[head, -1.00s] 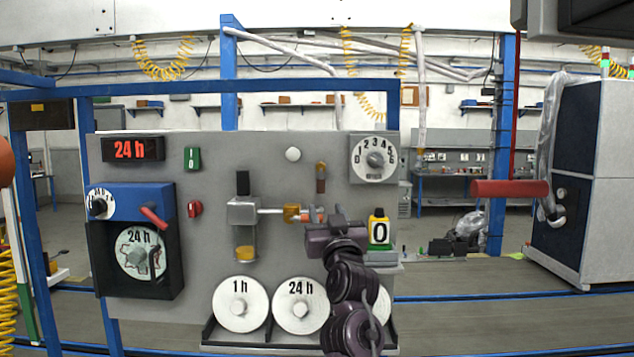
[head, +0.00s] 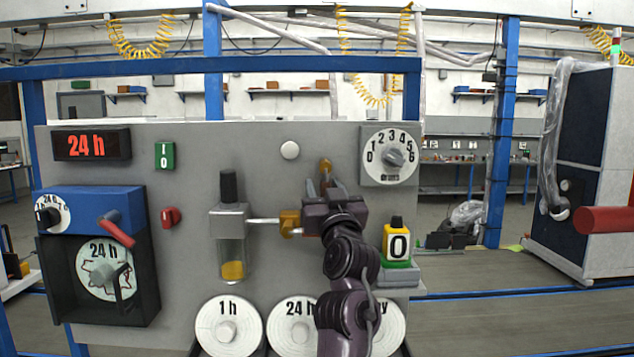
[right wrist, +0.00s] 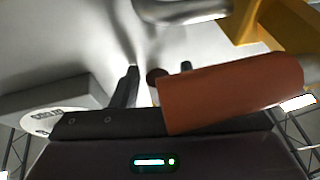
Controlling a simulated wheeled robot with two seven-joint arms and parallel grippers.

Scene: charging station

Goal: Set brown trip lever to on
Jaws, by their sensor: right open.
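The brown trip lever (head: 325,168) is on the grey panel, below the white round button. Its orange-brown upper part shows above my right gripper (head: 333,200); the rest is partly hidden by the gripper. My right gripper is open, close in front of the panel at the lever. In the right wrist view, a small dark brown round piece (right wrist: 157,76) sits between the fingers, apparently the lever. A larger red-brown cylinder (right wrist: 230,92) lies close to the camera, overlapping the view of one finger. I cannot tell whether anything touches. My left gripper is not in view.
A numbered dial (head: 392,156) is to the upper right, and a yellow counter block (head: 396,242) to the lower right. Large white discs (head: 228,325) stand below.

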